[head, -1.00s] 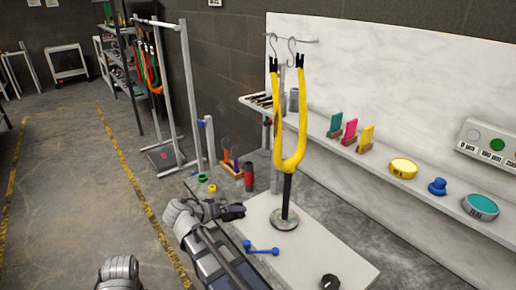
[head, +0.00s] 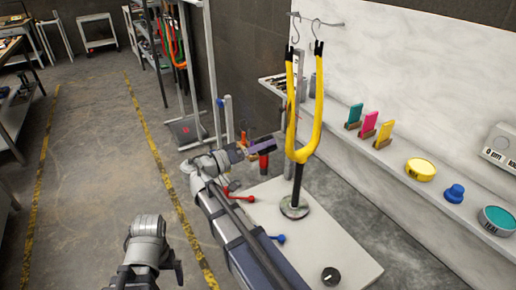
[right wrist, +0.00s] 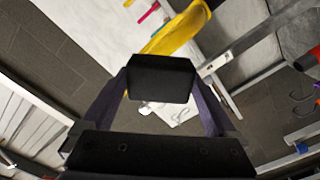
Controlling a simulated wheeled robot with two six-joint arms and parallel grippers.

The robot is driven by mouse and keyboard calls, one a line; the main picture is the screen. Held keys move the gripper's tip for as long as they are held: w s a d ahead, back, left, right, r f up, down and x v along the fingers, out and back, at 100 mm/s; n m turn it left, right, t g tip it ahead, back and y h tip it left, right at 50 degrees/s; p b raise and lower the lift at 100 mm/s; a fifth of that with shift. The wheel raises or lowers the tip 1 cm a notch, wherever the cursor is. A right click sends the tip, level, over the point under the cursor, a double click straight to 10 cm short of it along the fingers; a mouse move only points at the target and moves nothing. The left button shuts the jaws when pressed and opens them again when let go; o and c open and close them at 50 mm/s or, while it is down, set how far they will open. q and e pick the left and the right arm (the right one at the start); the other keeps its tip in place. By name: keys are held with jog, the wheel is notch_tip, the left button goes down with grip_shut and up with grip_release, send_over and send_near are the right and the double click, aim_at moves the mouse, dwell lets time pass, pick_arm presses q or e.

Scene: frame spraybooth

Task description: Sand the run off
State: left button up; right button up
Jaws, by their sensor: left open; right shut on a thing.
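A yellow fork (head: 312,125) stands upright with its two legs pointing up, on a dark post with a round base (head: 294,208) on a white table (head: 330,255). I cannot make out a run on its paint. My right gripper (head: 258,147) is shut on a black block (right wrist: 160,78), which shows between its fingers in the right wrist view. The block is just left of the fork's lower part in the head view; whether it touches is unclear. The fork also shows behind the block in the right wrist view (right wrist: 180,32). My left gripper (head: 150,272) is open and low at the left.
A shelf (head: 400,170) along the pale wall holds teal, pink and yellow blocks (head: 369,124), a yellow tin (head: 420,169), a blue knob (head: 454,193) and a teal tin (head: 497,220). Two hooks (head: 317,30) hang above the fork. The floor at left is clear.

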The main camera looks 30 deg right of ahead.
aim_at(291, 97)
jog(key=shift+w+d, duration=0.15)
jog(key=shift+d, duration=2)
jog(key=shift+w+d, duration=0.1)
jog(key=shift+d, duration=0.75)
jog(key=shift+r, duration=0.1)
jog(key=shift+r+p, duration=1.75)
jog(key=shift+p, duration=0.05)
jog(key=shift+r, duration=0.1)
jog(key=shift+d+r+p, duration=0.1)
jog(key=shift+r+p, duration=3.45)
jog(key=shift+p, duration=0.1)
notch_tip(291, 97, up, 4)
jog(key=p, duration=0.3)
jog(key=shift+f+p, duration=0.15)
jog(key=shift+p, duration=0.2)
